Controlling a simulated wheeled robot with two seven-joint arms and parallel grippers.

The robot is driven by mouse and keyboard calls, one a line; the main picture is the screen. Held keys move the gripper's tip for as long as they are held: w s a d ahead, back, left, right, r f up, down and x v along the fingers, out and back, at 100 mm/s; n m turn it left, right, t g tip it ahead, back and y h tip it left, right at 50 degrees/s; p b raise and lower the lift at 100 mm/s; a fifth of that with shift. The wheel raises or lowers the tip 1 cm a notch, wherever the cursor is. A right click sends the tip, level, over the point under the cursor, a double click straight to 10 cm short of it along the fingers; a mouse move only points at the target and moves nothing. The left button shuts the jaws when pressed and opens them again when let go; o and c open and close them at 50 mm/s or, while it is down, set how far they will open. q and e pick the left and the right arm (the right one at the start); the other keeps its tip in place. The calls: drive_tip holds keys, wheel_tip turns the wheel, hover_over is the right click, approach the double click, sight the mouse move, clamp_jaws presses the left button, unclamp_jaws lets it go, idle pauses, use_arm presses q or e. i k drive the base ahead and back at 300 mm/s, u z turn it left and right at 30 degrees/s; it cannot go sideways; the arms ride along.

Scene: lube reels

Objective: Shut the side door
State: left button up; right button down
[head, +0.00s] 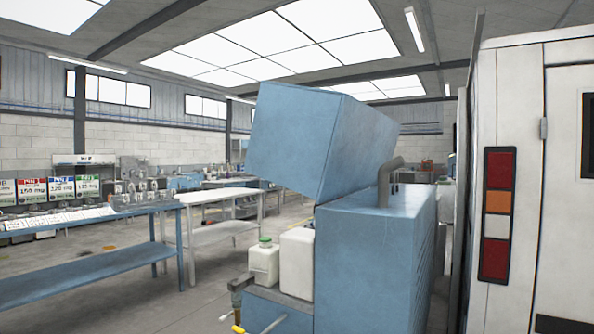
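A blue machine housing (365,265) stands in the middle of the view. A large blue panel or hood (310,145) is raised and tilted above it, leaving the side below it open. This may be the side door, but I cannot tell for sure. Two white containers, a small one with a green cap (264,262) and a larger one (297,262), show in the opened side. A white vehicle body (515,110) with a panel edge and a dark window stands at the right. Neither of my grippers is in view.
A dark pipe (386,180) rises from the housing top.

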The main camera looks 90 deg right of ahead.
sight(462, 154)
drive_tip(key=z, duration=1.1)
drive_tip(key=i, duration=5.2)
drive_tip(key=z, duration=2.85)
drive_tip(key=i, duration=6.6)
